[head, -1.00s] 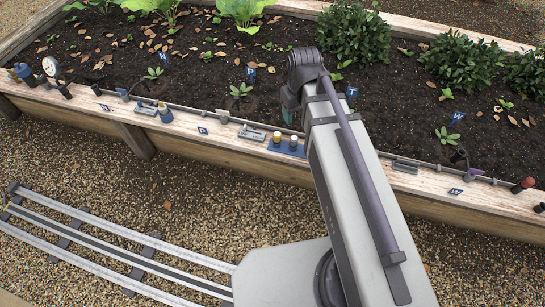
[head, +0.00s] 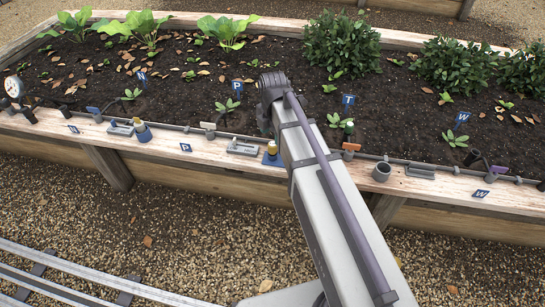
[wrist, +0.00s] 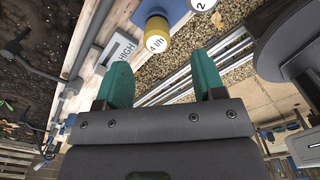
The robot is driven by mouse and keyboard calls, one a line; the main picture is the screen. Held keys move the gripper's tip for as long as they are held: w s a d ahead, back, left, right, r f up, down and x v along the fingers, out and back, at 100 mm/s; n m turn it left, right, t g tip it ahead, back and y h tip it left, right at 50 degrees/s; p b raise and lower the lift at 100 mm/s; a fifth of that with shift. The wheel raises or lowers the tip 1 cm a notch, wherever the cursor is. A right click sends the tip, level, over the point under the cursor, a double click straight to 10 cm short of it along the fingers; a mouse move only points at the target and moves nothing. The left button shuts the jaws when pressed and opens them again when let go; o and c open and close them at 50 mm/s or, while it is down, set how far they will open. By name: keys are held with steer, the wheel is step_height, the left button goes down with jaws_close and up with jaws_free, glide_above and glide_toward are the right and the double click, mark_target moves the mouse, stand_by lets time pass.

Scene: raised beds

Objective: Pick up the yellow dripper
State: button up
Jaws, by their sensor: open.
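The yellow dripper (wrist: 156,36), its cap marked 4 l/h, sits on a blue stand (wrist: 170,6) in the wrist view. In the head view the yellow dripper (head: 272,147) shows on the same stand (head: 272,159), just left of my arm. My gripper (wrist: 163,82) is open, its two teal fingers apart with nothing between them. The dripper lies just beyond the fingertips in the picture, slightly left of the middle of the gap. A white-topped dripper (wrist: 201,4) marked 2 stands beside it. My arm hides most of the gripper in the head view.
A grey block marked HIGH (wrist: 118,49) is left of the dripper. Seedlings and blue letter signs (head: 348,101) stand in the soil.

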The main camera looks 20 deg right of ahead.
mark_target(273, 143)
steer(key=f+b, duration=0.5)
steer(key=f, duration=0.1)
steer(key=shift+w+f, duration=0.15)
steer(key=shift+w, duration=0.05)
steer(key=shift+r, duration=0.25)
steer(key=shift+c, duration=0.4)
steer(key=c, duration=0.9)
